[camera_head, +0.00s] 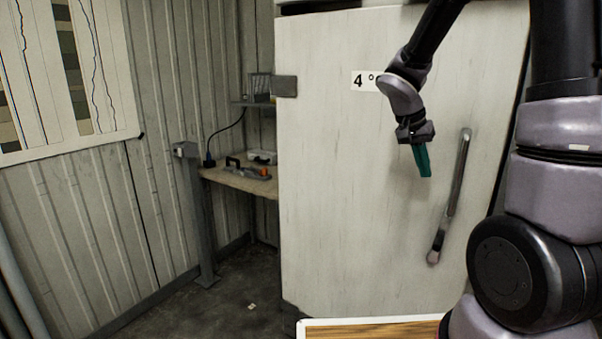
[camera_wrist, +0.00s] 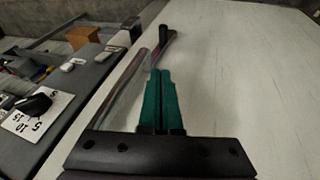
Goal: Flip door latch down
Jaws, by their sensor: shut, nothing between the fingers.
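The door latch (camera_head: 451,195) is a long metal lever on the white door (camera_head: 340,190). It slants from a higher right end to a lower left end. My gripper (camera_head: 426,175) is in front of the door, left of the latch's upper half and apart from it in the picture. Its green fingers are together and empty, pointing down. In the wrist view, the closed fingers (camera_wrist: 160,72) lie over the door surface. The latch (camera_wrist: 164,42) shows beyond and beside the fingertips; I cannot tell whether they touch it.
A hinge bracket (camera_head: 285,87) is at the door's left edge. A number sign (camera_head: 362,81) is on the door behind my arm. A small bench (camera_head: 225,178) with tools stands left of the door. A wood-topped surface (camera_head: 370,329) is at the bottom. Floor at left is open.

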